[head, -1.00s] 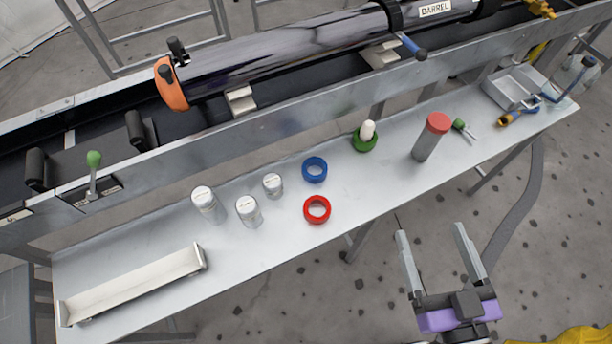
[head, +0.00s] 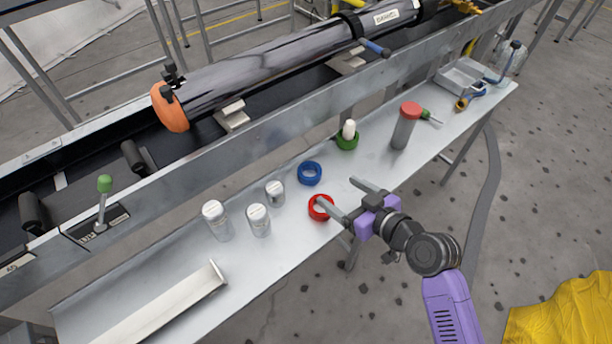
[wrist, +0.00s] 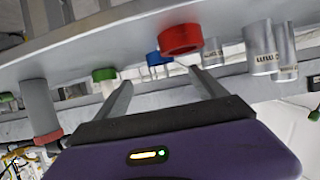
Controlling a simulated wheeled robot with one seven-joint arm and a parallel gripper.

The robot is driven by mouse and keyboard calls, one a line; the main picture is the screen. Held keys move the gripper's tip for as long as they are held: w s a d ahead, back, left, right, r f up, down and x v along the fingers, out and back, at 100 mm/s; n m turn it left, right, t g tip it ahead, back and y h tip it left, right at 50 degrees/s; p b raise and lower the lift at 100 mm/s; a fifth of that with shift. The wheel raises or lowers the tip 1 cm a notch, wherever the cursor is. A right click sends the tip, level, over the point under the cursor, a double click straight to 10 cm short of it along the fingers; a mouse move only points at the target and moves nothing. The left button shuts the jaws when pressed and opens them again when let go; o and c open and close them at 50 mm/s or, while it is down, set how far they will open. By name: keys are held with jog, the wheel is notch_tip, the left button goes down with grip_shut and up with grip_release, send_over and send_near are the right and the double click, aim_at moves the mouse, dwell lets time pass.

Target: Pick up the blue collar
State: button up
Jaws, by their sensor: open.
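The blue collar (head: 310,174) is a ring lying flat on the metal bench, left of and beyond my gripper in the head view. It also shows in the wrist view (wrist: 154,58), beyond the red collar and partly hidden by it. The red collar (head: 315,209) lies nearer the bench's front edge, and one finger overlaps it in the head view. My gripper (head: 341,198) is open and empty, with its fingers pointing toward the bench. I cannot tell whether the finger touches the red collar. In the wrist view the fingers (wrist: 160,90) stand wide apart.
Several silver canisters (head: 258,221) stand left of the collars. A green ring with a white peg (head: 347,139) and a red-capped cylinder (head: 403,130) stand to the right. A long tray (head: 165,306) lies at lower left. The dark barrel (head: 270,75) runs behind the bench.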

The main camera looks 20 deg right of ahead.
aim_at(316, 177)
jog(key=x, duration=1.1)
jog(key=shift+w+a+f, duration=0.1)
jog(key=shift+w, duration=0.15)
jog(key=c, duration=1.6)
jog(key=shift+o, duration=0.2)
